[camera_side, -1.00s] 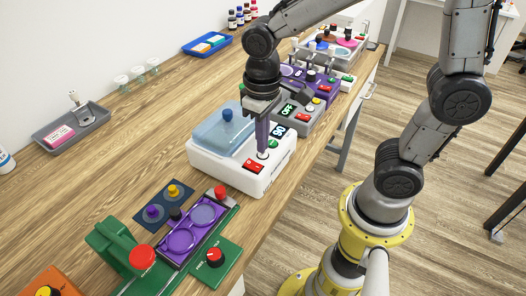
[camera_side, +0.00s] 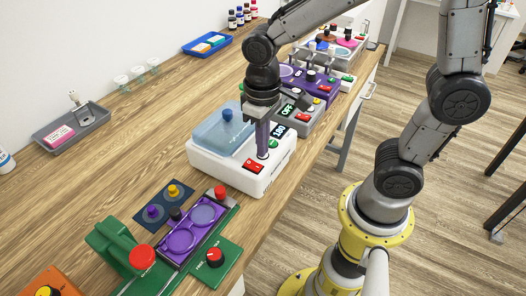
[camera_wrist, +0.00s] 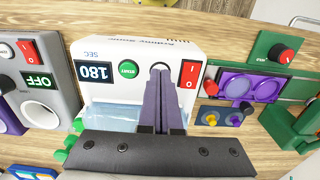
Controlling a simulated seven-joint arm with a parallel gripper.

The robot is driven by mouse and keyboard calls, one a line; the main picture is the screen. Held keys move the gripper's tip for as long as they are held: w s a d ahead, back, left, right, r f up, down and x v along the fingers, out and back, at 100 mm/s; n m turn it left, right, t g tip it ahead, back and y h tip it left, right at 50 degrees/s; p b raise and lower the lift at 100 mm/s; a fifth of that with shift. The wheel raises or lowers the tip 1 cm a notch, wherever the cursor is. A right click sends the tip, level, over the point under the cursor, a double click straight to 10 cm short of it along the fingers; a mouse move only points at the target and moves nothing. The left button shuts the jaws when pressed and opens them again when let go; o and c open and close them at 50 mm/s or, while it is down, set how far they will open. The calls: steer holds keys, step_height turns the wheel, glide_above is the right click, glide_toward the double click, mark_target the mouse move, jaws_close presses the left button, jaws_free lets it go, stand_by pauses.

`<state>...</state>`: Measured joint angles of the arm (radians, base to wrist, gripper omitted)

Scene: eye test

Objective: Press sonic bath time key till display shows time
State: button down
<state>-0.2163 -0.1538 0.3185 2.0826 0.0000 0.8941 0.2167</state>
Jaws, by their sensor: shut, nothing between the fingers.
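The sonic bath (camera_side: 222,174) is a white box with a clear bluish lid (camera_side: 222,133), standing on the bench. Its dark display (camera_wrist: 94,71) reads 180, with SEC beside it; the display is also seen in the side view (camera_side: 279,131). My gripper (camera_side: 262,156) is shut, empty and pointing down at the panel. In the wrist view, its fingertips (camera_wrist: 160,72) are over the round pale time key (camera_wrist: 160,65), mostly covering it. I cannot tell whether they touch it. The green START button (camera_wrist: 129,69) and red switch (camera_wrist: 189,75) are on either side.
A grey device (camera_side: 296,117) with an OFF display stands close behind the bath, with a purple device (camera_side: 309,80) beyond. In front is a green device (camera_side: 222,250) with a red knob. A grey tray (camera_side: 80,124) lies at the back left.

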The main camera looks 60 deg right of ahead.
step_height(320, 180, up, 8)
stand_by(1.0)
steer(key=s+d+r+t, duration=0.1)
steer(key=s+d+t, duration=0.4)
steer(key=s, duration=0.5)
steer(key=shift+s+d+t, duration=0.2)
steer(key=shift+d+t, duration=0.1)
steer(key=shift+d, duration=0.15)
steer(key=shift+r, duration=0.1)
stand_by(3.0)
